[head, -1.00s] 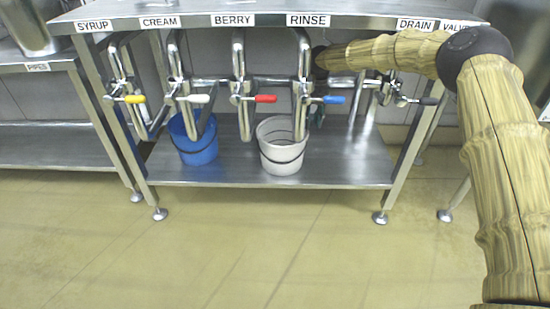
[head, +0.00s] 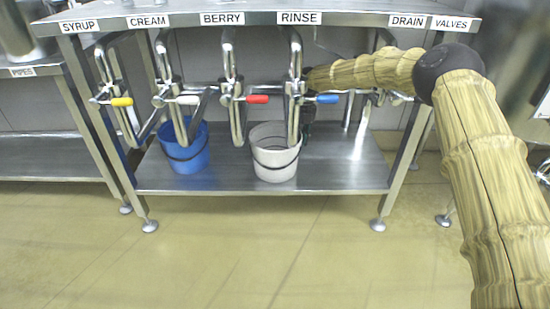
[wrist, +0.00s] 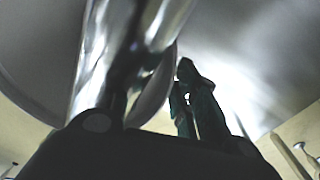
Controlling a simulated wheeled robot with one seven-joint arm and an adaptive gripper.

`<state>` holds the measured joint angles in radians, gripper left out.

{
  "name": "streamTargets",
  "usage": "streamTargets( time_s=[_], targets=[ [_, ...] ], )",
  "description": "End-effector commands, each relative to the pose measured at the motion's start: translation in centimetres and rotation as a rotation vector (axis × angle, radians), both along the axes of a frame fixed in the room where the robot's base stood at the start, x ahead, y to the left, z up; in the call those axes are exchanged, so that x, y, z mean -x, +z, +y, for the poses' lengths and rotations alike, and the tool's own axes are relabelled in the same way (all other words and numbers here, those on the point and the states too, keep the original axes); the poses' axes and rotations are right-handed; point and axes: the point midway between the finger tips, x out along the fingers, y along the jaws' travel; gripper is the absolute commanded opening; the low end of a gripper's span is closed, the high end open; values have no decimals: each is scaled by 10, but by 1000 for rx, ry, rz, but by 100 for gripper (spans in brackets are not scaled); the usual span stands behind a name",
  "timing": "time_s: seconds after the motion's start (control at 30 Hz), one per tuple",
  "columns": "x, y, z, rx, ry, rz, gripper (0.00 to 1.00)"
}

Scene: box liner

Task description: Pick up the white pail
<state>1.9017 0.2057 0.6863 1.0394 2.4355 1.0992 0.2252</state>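The white pail (head: 275,163) stands upright on the lower shelf, under the RINSE spout. Part of its rim is hidden behind the spout pipe (head: 294,110). In the head view my arm reaches in from the right, and my gripper is mostly hidden behind the RINSE pipe, near the pail's upper right side. In the wrist view one dark green finger of my gripper (wrist: 188,100) shows beside a pale curved edge, perhaps the pail's rim. A shiny metal pipe (wrist: 120,50) crosses close to the camera. The other finger is not clear, and I cannot tell whether the fingers hold anything.
A blue pail (head: 185,148) stands to the left on the same lower shelf (head: 340,172). Several spouts with coloured handles hang from the steel table (head: 360,19) above. A second steel table (head: 45,150) is at the left. The floor in front (head: 240,250) is clear.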

Motion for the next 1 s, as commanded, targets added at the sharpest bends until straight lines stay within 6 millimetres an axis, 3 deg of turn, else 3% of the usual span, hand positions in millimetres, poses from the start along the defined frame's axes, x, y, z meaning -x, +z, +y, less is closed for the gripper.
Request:
streamTargets(
  time_s=[0.03,0.2,0.5,0.67,1.0],
  targets=[
    [0,-12,1,1,1,1,29],
    [1,-33,2,1,1,1,29],
    [1,-36,3,1,0,0,29],
    [1,-36,3,1,0,0,0],
    [1,-35,3,1,0,0,0]
  ],
)
